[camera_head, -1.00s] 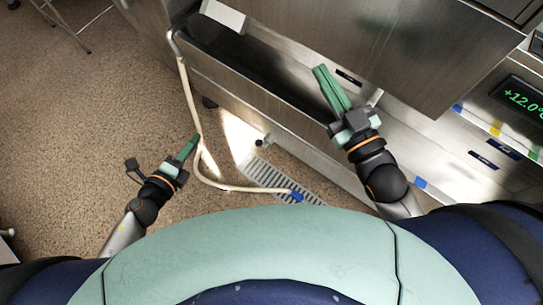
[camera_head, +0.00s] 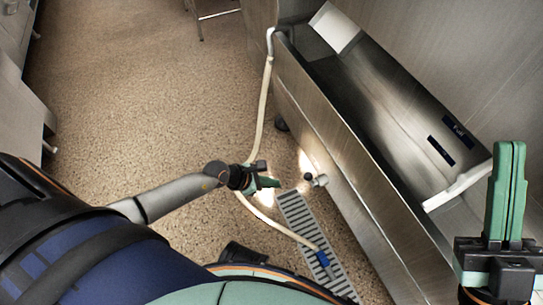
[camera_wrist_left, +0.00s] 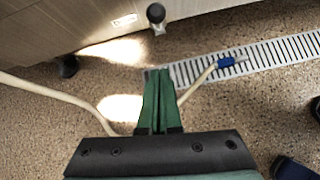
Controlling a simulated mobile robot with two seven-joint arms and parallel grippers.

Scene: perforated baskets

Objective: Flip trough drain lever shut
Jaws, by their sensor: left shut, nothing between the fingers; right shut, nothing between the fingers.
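The steel trough (camera_head: 325,122) runs diagonally on the right of the head view. A short drain lever with a black ball knob (camera_head: 309,177) and a metal fitting sticks out low on its side. The knob also shows at the top of the left wrist view (camera_wrist_left: 156,13). My left gripper (camera_head: 277,183) is shut and empty, just left of the lever with a gap. Its green fingers (camera_wrist_left: 158,72) point towards the knob in the wrist view. My right gripper (camera_head: 510,145) is shut and empty at the right edge, near the trough's near end.
A floor drain grate (camera_head: 300,217) lies below the trough. A pale hose (camera_head: 261,115) hangs from the trough's far end and runs to a blue piece (camera_head: 322,258) on the grate, passing close to my left gripper. Open speckled floor (camera_head: 150,110) lies to the left.

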